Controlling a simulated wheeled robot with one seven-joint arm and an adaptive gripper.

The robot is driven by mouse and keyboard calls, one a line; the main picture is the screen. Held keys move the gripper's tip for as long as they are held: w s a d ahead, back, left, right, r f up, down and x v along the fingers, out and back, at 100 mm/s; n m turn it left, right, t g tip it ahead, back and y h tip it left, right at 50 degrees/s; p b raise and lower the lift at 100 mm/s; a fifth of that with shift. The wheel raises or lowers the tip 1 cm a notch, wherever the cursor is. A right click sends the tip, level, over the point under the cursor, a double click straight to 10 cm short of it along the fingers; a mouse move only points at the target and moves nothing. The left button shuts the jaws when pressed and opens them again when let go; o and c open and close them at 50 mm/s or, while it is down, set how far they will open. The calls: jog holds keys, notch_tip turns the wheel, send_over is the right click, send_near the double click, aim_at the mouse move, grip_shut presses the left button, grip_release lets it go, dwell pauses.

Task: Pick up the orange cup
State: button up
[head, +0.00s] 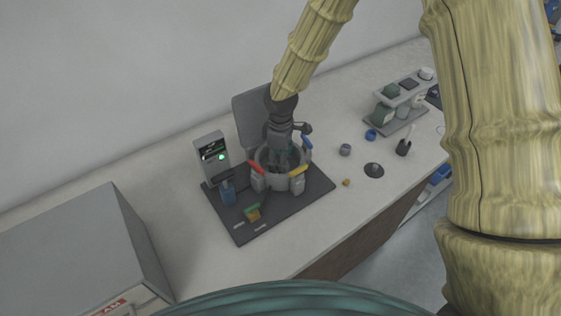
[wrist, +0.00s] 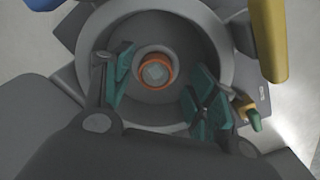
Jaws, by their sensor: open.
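The orange cup (wrist: 155,63) shows in the wrist view as a round orange ring with a pale grey piece inside it. It sits inside the round grey chamber of the mounting press (wrist: 218,38). My gripper (wrist: 157,88) is open, with one teal-padded finger to the left of the cup and the other to the lower right, both apart from it. In the head view my gripper (head: 281,158) reaches down into the ring of the press (head: 278,183). The cup is hidden there.
The press stands on a dark mat (head: 315,190) with a control box (head: 213,157) and a blue bottle (head: 228,192). A yellow lever (wrist: 269,40) rises at the right of the chamber. A large grey box (head: 80,255) stands left. A rack (head: 400,105) stands right.

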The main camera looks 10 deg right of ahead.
jog(key=shift+w+f, duration=0.5)
jog(key=shift+f, duration=0.15)
jog(key=shift+s+r, duration=0.15)
jog(key=shift+s, duration=0.1)
jog(key=shift+s+r, duration=0.1)
jog(key=shift+c, duration=1.2)
jog(key=shift+w, duration=0.2)
jog(key=c, duration=1)
jog(key=shift+s, duration=0.1)
